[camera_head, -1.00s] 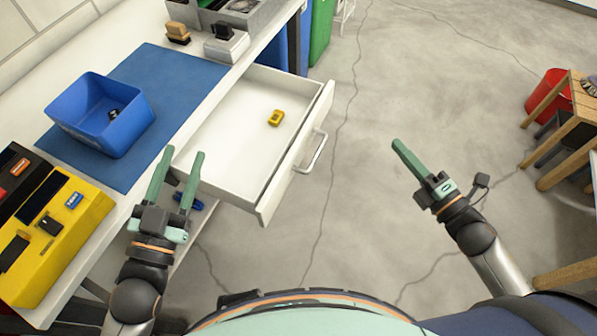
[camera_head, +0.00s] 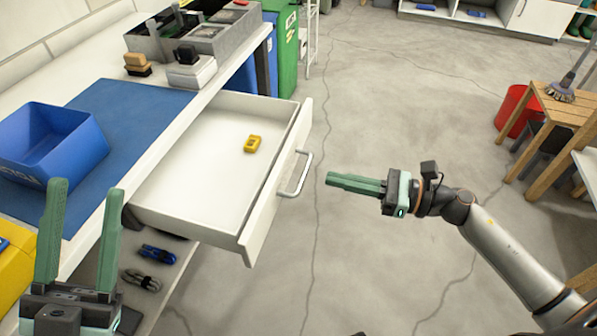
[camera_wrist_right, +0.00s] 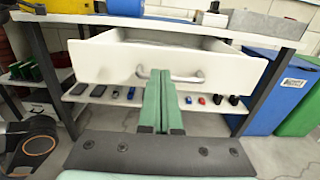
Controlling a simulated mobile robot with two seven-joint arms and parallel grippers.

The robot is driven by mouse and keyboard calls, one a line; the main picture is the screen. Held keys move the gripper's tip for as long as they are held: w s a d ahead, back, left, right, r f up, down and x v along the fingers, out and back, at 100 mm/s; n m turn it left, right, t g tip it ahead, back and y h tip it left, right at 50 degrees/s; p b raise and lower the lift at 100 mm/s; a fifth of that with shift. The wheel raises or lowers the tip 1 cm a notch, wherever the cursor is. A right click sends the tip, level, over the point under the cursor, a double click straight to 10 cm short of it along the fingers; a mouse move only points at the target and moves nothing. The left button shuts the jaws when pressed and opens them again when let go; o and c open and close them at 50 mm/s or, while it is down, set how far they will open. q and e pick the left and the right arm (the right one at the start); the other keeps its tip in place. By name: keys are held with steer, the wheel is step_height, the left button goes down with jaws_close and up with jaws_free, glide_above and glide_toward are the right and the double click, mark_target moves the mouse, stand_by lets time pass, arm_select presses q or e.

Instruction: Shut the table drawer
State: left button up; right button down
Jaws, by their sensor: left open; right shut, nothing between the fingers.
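The white table drawer (camera_head: 215,170) stands pulled out from the table, with a yellow object (camera_head: 252,144) lying inside it. Its front panel carries a metal bar handle (camera_head: 296,175). My right gripper (camera_head: 328,179) is shut and empty, a short way to the right of the handle and pointing at the drawer front. In the right wrist view the shut fingers (camera_wrist_right: 160,75) overlap the handle (camera_wrist_right: 172,76) in the picture; I cannot tell whether they touch it. My left gripper (camera_head: 85,190) is open and empty, near the table edge left of the drawer.
The white table bears a blue mat (camera_head: 135,110), a blue bin (camera_head: 50,145) and a grey organizer (camera_head: 205,35). A wooden stool (camera_head: 555,110) and red bucket (camera_head: 518,110) stand at right. The floor between is clear.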

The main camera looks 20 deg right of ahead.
mark_target(283, 167)
arm_select(q)
steer(key=shift+f, duration=0.15)
arm_select(e)
steer(key=x, duration=0.8)
steer(key=shift+w, duration=0.1)
steer(key=shift+w+a, duration=0.3)
steer(key=shift+a, duration=0.15)
steer(key=x, duration=1.1)
steer(key=shift+a, duration=0.1)
steer(key=b+x, duration=0.1)
steer(key=x, duration=0.8)
steer(key=shift+w+a+f, duration=0.1)
steer(key=shift+w+a, duration=0.45)
steer(key=shift+a, duration=0.1)
arm_select(q)
steer(key=shift+w+a+f, duration=0.55)
steer(key=shift+a+f, duration=0.05)
steer(key=shift+a, duration=0.1)
arm_select(e)
steer(key=shift+r, duration=0.25)
